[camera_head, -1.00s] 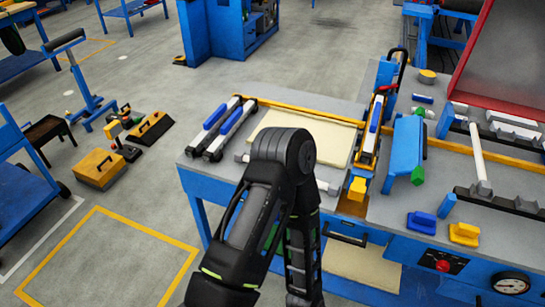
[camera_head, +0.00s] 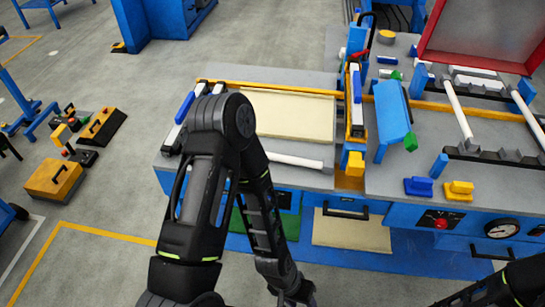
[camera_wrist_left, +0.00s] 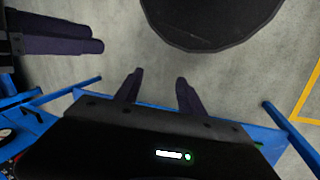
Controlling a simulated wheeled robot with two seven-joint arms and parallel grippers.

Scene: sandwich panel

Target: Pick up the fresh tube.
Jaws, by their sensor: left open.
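A white tube (camera_head: 297,161) lies on the near part of the bench top, partly hidden behind my left arm. A second white tube (camera_head: 458,110) lies in dark holders on the right part of the bench, and another white tube (camera_head: 530,112) is at the right edge. I cannot tell by looks which is the fresh one. My left gripper (camera_wrist_left: 159,76) shows in the left wrist view, open and empty over the grey floor; no tube is between its fingers. It is out of sight in the head view.
A cream board (camera_head: 290,112) lies on the bench (camera_head: 345,198) behind the nearer tube. A blue block (camera_head: 392,112) and small blue and yellow clamps (camera_head: 458,190) stand to the right. A red-framed screen (camera_head: 485,35) rises at the back right.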

